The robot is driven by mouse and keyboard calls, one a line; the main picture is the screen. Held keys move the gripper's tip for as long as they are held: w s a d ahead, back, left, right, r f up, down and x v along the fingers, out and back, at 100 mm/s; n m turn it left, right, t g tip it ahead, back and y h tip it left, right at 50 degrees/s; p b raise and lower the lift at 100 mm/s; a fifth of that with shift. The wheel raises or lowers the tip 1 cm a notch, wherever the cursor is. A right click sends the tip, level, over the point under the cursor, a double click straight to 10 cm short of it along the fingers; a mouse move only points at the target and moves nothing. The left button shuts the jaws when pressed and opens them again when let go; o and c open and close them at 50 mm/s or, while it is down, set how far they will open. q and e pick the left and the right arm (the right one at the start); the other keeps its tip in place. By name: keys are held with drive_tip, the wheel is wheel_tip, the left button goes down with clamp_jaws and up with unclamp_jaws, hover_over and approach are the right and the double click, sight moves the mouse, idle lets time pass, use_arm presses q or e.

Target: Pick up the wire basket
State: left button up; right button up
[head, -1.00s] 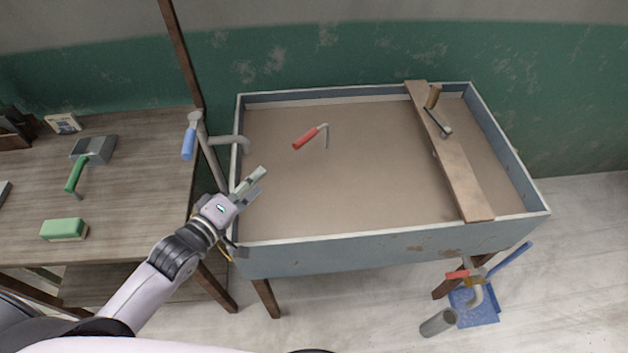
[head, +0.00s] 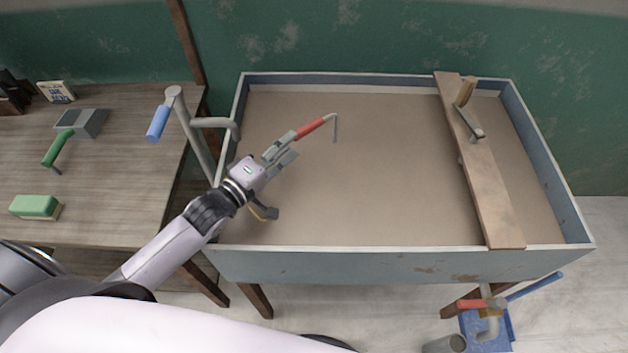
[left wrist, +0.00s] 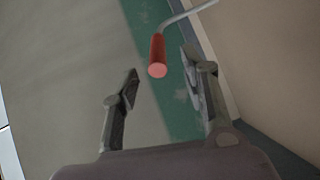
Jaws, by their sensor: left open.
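I see no wire basket in these frames. My right gripper is not in view.
A brown plank (head: 478,175) lies across the tray's right side with a wooden-handled tool (head: 468,108) on it. A grey tube frame with a blue grip (head: 158,124) stands at the tray's left edge. A wooden table (head: 120,175) holds a green block (head: 35,206). The tray's middle is clear.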

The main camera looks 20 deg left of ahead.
sight(310, 123)
use_arm(q)
drive_tip(key=x, duration=0.3)
drive_tip(key=shift+w, duration=0.1)
drive_tip(key=p+x, duration=0.1)
drive_tip(key=x, duration=0.4)
drive_tip(key=shift+d+r+p, duration=0.1)
drive_tip(key=shift+r+p, duration=0.1)
drive_tip(key=shift+p, duration=0.15)
drive_tip(key=shift+w+d+f, duration=0.1)
drive_tip(key=shift+w+f, duration=0.05)
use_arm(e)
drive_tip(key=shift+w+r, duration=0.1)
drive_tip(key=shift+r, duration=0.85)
use_arm(q)
drive_tip(key=shift+c, duration=0.2)
clamp_jaws()
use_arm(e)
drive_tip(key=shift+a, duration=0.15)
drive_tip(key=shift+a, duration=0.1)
